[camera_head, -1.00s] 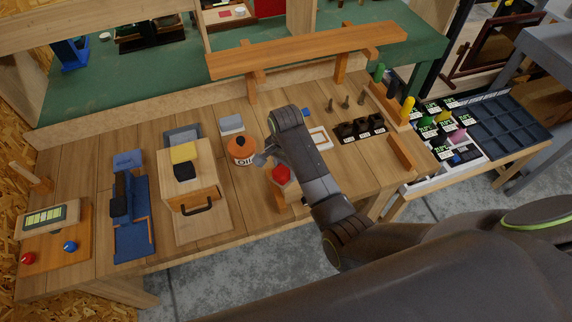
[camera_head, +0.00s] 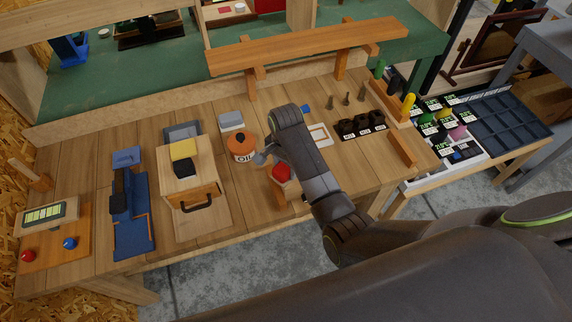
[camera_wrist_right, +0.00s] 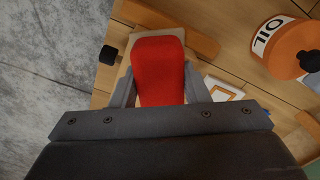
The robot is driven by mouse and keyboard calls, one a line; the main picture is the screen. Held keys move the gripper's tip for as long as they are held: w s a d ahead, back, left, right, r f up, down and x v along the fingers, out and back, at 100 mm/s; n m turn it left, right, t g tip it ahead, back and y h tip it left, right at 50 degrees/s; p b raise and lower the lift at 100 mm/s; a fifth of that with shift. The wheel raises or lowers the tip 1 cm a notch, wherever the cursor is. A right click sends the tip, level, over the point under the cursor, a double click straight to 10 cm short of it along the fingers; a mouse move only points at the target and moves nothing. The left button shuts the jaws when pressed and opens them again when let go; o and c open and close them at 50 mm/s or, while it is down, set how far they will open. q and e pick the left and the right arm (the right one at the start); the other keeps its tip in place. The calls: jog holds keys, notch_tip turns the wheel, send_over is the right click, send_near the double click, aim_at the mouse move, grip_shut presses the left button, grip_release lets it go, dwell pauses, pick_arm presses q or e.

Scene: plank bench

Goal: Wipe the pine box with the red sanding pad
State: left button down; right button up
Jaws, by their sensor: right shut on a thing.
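The red sanding pad (camera_head: 281,172) is a red block between the fingers of my right gripper (camera_wrist_right: 158,92), which is shut on it. In the right wrist view the red pad (camera_wrist_right: 158,62) fills the space between the fingers, over a pale wooden piece. I cannot tell if the pad touches that piece. A pale wooden box (camera_head: 213,170) with an orange-brown drawer front and black handle stands to the left; it looks like the pine box. My left gripper is not in view.
An orange oil can (camera_head: 241,147) stands between the box and my right arm. A blue tool (camera_head: 132,220) lies left of the box. A raised wooden beam (camera_head: 310,50) spans the back. The bench's front edge is close to the pad, with floor beyond.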

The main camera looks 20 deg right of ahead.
jog(key=shift+f, duration=0.6)
jog(key=shift+d+r, duration=0.15)
jog(key=shift+d, duration=0.7)
jog(key=shift+w+d, duration=0.1)
jog(key=shift+d, duration=2.85)
jog(key=shift+a, duration=0.15)
jog(key=shift+s+a+f, duration=0.1)
jog(key=shift+a+f, duration=0.05)
jog(key=shift+a, duration=1.05)
jog(key=shift+s+a+f, duration=0.1)
jog(key=shift+a+f, duration=0.05)
jog(key=shift+a, duration=1)
jog(key=shift+a+r, duration=0.1)
jog(key=shift+a, duration=1.4)
